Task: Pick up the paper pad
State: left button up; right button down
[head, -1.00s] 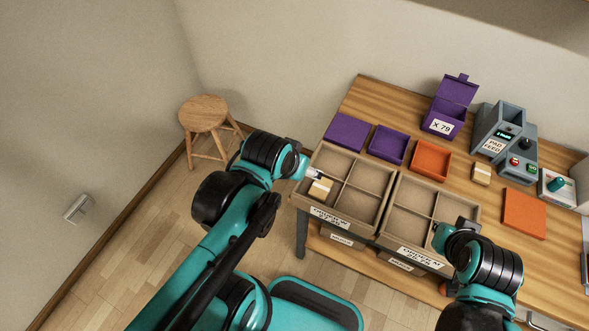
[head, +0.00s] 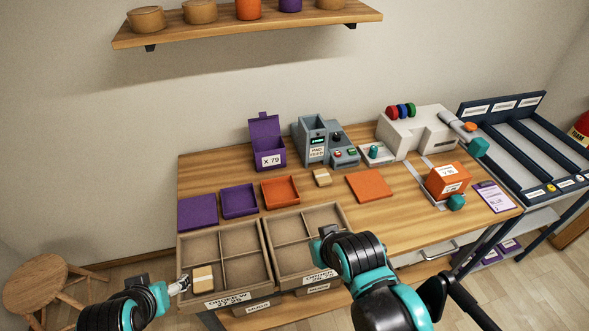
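A small tan paper pad with a pale band (head: 322,178) lies on the table in front of the grey pad feed machine (head: 318,139). A similar pad (head: 203,278) lies in the front-left compartment of the left divided tray (head: 225,296). My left gripper (head: 184,285) is at that tray's left edge, close beside the pad in it; its fingers are too small to judge. My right gripper (head: 320,243) is over the right divided tray (head: 344,221), short of the pad on the table. Its fingers are mostly hidden by the wrist.
An orange open box (head: 281,190), purple box (head: 239,201) and purple lid (head: 197,212) stand left of the table pad. An orange sheet-like piece (head: 370,187) lies right of it. The purple X 79 box (head: 267,153) and white press (head: 413,130) stand behind.

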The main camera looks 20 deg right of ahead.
aim_at(323, 178)
jog(key=i+l, duration=0.1)
jog(key=l, duration=0.35)
jog(key=i+l, duration=0.1)
jog(key=l, duration=0.3)
jog(key=i+l, duration=0.1)
jog(key=l, duration=0.35)
jog(key=i+l, duration=0.1)
jog(key=l, duration=0.3)
jog(key=z, duration=0.05)
